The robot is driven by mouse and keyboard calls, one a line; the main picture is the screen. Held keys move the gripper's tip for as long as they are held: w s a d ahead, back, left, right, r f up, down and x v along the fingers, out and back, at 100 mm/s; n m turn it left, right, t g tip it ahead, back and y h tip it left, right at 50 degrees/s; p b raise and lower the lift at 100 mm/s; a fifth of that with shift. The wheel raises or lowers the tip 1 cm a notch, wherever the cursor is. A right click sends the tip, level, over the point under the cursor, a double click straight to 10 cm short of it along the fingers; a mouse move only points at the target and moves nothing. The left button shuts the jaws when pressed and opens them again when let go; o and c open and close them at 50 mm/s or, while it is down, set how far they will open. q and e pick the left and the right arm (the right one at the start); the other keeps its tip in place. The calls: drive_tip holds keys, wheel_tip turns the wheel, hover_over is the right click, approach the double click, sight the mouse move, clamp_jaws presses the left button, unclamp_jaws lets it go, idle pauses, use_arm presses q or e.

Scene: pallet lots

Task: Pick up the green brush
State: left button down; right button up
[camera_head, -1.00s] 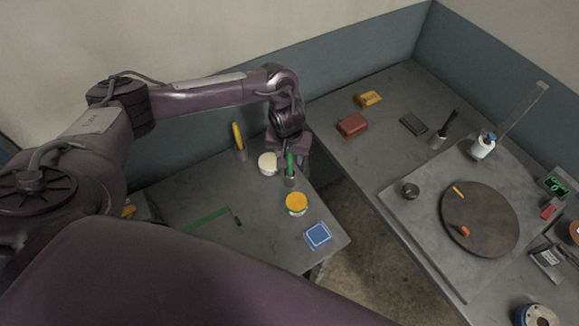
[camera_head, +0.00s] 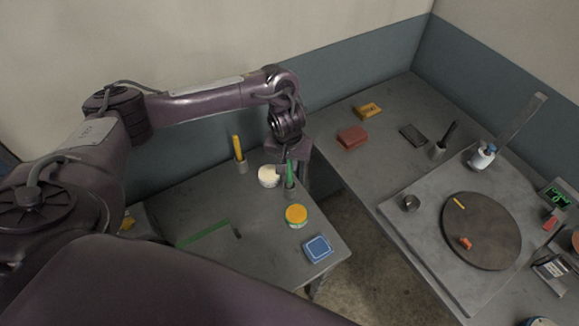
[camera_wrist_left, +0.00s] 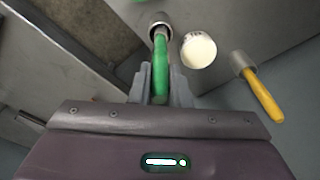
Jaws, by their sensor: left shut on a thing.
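The green brush (camera_head: 289,172) stands upright with its lower end in a small grey holder (camera_head: 290,188) on the left table. In the left wrist view the green handle (camera_wrist_left: 160,68) runs between my left gripper's fingers, and its far end is in the holder (camera_wrist_left: 160,24). My left gripper (camera_wrist_left: 160,88) is shut on the green brush; in the head view the gripper (camera_head: 291,160) is partly hidden by its own wrist. My right gripper is not in view.
A white-lidded jar (camera_head: 268,176) stands close left of the brush, and a yellow-handled tool (camera_head: 238,149) stands in another holder. A yellow-lidded jar (camera_head: 296,215) and a blue box (camera_head: 317,248) are nearer. A gap separates the right table (camera_head: 378,179).

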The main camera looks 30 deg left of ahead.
use_arm(q)
wheel_tip(320, 180, up, 4)
drive_tip(key=shift+f, duration=0.2)
wheel_tip(320, 180, up, 14)
drive_tip(key=p, duration=0.4)
drive_tip(key=shift+p, duration=0.3)
drive_tip(key=shift+f, duration=0.1)
